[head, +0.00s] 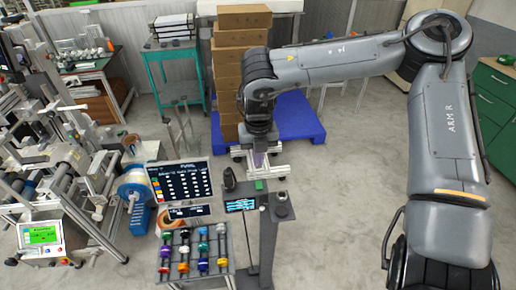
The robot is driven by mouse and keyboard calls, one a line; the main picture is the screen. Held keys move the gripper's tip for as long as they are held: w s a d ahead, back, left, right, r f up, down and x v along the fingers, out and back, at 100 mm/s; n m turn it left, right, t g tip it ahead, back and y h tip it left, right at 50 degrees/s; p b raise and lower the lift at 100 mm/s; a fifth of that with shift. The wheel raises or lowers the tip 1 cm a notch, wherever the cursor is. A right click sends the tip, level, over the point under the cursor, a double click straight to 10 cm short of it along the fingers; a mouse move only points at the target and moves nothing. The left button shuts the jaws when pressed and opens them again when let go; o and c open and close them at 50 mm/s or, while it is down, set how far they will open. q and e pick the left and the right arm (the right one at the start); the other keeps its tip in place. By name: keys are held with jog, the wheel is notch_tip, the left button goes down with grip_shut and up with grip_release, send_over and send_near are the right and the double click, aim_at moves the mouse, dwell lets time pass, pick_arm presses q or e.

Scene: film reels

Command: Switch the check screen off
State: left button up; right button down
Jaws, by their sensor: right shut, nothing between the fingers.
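A small tilted screen (240,204) stands on the narrow grey stand in the middle; it is lit, with cyan lines on dark. I cannot tell for sure that it is the check screen, as other displays are lit too. My right gripper (260,172) hangs pointing down from the wrist, above and a little right of this screen, apart from it. It is shut and empty. A small green part (259,185) shows just under its fingertips; I cannot tell whether they touch. My left gripper is not in view.
A dark chart panel (182,182) stands left of the screen, behind a rack (194,255) of coloured reels. A dark knob-like thing (229,179) and a dark round piece (283,205) flank the gripper. A machine with a green display (40,235) stands left. Boxes (240,60) rise behind.

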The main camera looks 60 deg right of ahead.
aim_at(258, 182)
notch_tip(258, 182, down, 7)
jog(key=shift+d+f, duration=0.1)
jog(key=shift+w+f, duration=0.1)
jog(key=shift+f, duration=0.7)
jog(key=shift+d, duration=0.1)
